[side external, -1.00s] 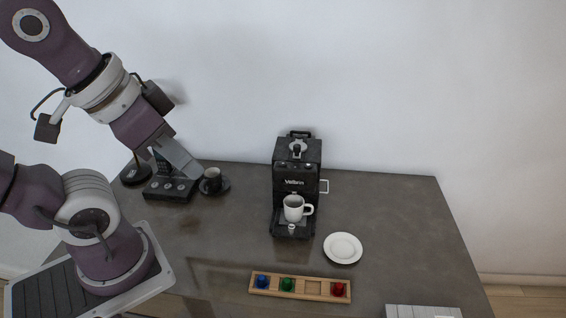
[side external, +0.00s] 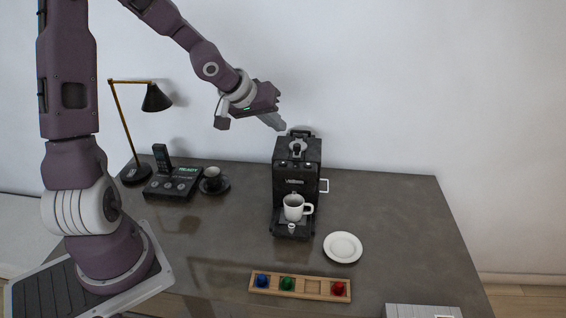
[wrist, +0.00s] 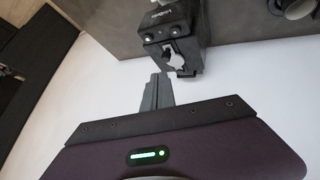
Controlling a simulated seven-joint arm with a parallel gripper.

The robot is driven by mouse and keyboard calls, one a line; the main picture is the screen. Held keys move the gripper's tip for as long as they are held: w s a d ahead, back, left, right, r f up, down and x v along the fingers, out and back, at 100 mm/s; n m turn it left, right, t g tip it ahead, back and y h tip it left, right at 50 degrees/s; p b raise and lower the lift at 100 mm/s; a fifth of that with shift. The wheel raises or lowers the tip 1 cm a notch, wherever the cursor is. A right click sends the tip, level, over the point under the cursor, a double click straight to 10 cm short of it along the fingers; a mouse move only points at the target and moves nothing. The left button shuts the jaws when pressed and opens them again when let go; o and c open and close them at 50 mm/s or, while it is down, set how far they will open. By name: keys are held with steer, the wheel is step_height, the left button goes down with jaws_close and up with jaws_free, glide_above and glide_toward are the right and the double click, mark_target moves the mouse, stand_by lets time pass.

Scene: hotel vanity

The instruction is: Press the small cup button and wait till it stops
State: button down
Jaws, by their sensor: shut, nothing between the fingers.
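The black coffee machine (side external: 297,170) stands upright at the back middle of the table. A white mug (side external: 294,208) sits on its drip tray below the spout. Small round buttons sit high on the machine's front, including one at the left (side external: 282,163) and one at the right (side external: 308,164). I cannot read which is the small cup button. The machine (wrist: 170,48) appears upside down at the top of the wrist view. My gripper (side external: 281,125) is shut and empty, above and slightly left of the machine's top. Its fingers (wrist: 158,84) touch nothing I can see.
A black phone base (side external: 172,184) with a READY display, a dark cup (side external: 213,176) on a saucer and a lamp (side external: 155,97) stand left. A white plate (side external: 343,247) and a wooden tray (side external: 313,288) with coloured capsules lie in front. The table's right side is mostly clear.

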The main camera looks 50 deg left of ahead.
mark_target(280, 164)
steer(key=shift+w+a+f+n+t+h, duration=0.1)
steer(key=shift+w+a+n+t+h, duration=0.15)
steer(key=shift+w, duration=0.2)
steer(key=shift+w+a+f+n+t+h, duration=0.15)
steer(key=shift+w+a+n+t, duration=0.1)
steer(key=shift+w+a+n, duration=0.15)
steer(key=shift+d, duration=0.15)
steer(key=shift+f, duration=4.3)
steer(key=shift+f, duration=0.45)
steer(key=shift+f, duration=0.3)
steer(key=shift+r, duration=0.75)
